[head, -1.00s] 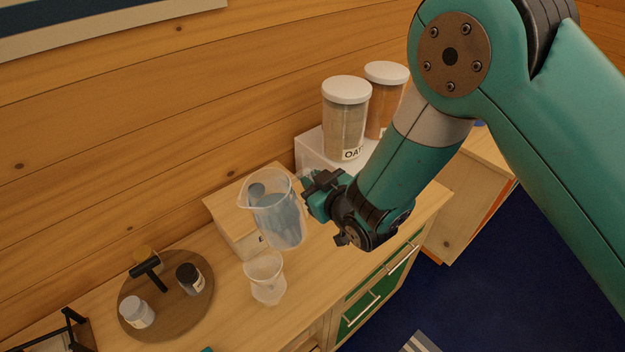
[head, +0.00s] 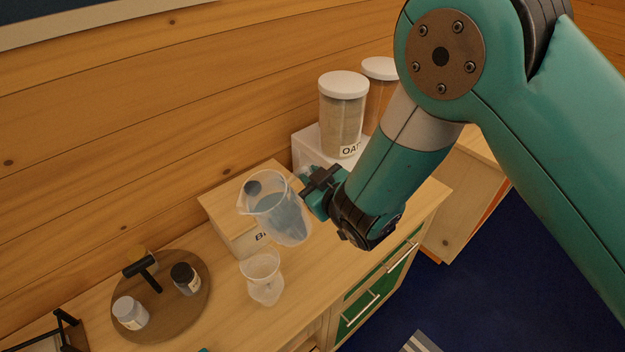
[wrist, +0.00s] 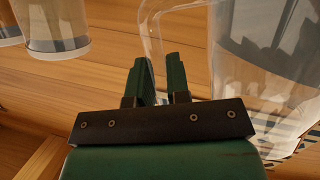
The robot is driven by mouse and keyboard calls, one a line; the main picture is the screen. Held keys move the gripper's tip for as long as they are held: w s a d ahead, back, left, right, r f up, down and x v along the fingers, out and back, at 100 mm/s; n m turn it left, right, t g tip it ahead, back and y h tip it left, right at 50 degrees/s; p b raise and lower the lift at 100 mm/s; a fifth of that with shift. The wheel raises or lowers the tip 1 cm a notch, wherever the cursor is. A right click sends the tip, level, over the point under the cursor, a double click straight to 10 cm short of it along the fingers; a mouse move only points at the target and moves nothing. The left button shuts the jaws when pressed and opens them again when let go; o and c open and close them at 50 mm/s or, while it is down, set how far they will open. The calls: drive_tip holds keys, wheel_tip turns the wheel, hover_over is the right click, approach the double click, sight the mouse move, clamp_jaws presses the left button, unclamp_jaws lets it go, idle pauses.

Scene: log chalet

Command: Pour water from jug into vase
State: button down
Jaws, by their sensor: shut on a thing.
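The clear jug (head: 283,218) holds bluish water and is in the air above the counter, tilted with its spout to the left. My gripper (head: 308,190) is shut on the jug's handle, at the jug's right side. In the wrist view the two fingers (wrist: 159,80) close around the clear handle, and the jug body (wrist: 262,75) fills the right side. The clear vase (head: 262,277) stands upright on the counter, below and a little left of the jug. No stream of water shows between them.
A wooden box (head: 226,222) stands behind the jug and vase. A round board (head: 170,312) with small jars is at the left. Lidded canisters (head: 342,115) stand on a white box at the back right. The counter right of the vase is clear.

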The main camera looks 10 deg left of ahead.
sight(296, 172)
drive_tip(key=shift+r+n+t+b, duration=0.6)
drive_tip(key=shift+r+n+b, duration=0.5)
drive_tip(key=shift+b, duration=0.6)
drive_tip(key=shift+s+a+r+n+t+b, duration=0.3)
drive_tip(key=shift+r+n+b, duration=0.1)
drive_tip(key=shift+n+b, duration=0.4)
drive_tip(key=shift+s+a+r+n+t+b, duration=0.15)
drive_tip(key=shift+r+n+t+b, duration=0.2)
drive_tip(key=shift+n+b, duration=0.45)
drive_tip(key=shift+s+a+r+n+t+b, duration=0.1)
drive_tip(key=shift+s+a+n+t+b, duration=0.15)
drive_tip(key=shift+s+a+n+b, duration=0.35)
drive_tip(key=shift+s+a+n+t+b, duration=0.2)
drive_tip(key=shift+s+n+b, duration=0.1)
drive_tip(key=shift+n+b, duration=0.5)
drive_tip(key=shift+s+b, duration=0.1)
drive_tip(key=shift+b, duration=0.2)
drive_tip(key=shift+s+a+f+n+t+b, duration=0.2)
drive_tip(key=shift+s+a+n+b, duration=0.45)
drive_tip(key=shift+b, duration=0.45)
drive_tip(key=shift+s+a+f+n+t+b, duration=0.25)
drive_tip(key=shift+s+n+b, duration=0.25)
drive_tip(key=shift+n+b, duration=0.45)
drive_tip(key=shift+r, duration=0.1)
